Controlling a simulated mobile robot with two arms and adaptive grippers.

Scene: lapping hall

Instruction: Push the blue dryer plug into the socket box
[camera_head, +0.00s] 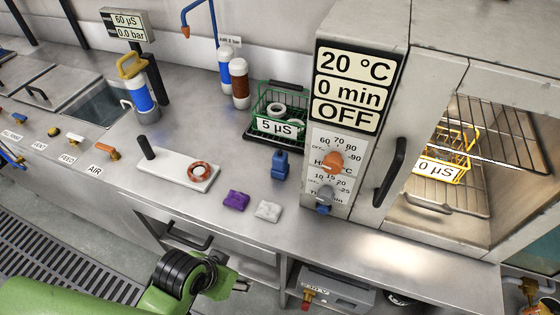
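A blue plug-like piece (281,165) stands upright on the steel counter, left of the dryer's control panel; I take it to be the dryer plug. My green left arm comes in at the bottom left, in front of the counter. My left gripper (240,286) is at its end, small and partly hidden by the wrist, well below and left of the blue piece and apart from it. Whether its fingers are open or shut is unclear. A grey box (335,290) with a small label sits under the counter; it may be the socket box. My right gripper is not in view.
The dryer panel (359,88) reads 20 °C, 0 min, OFF. Its door handle (390,172) projects forward. A purple block (236,200) and a white block (268,211) lie near the counter edge. A green wire basket (273,111) stands behind. A drawer handle (189,236) projects below the counter.

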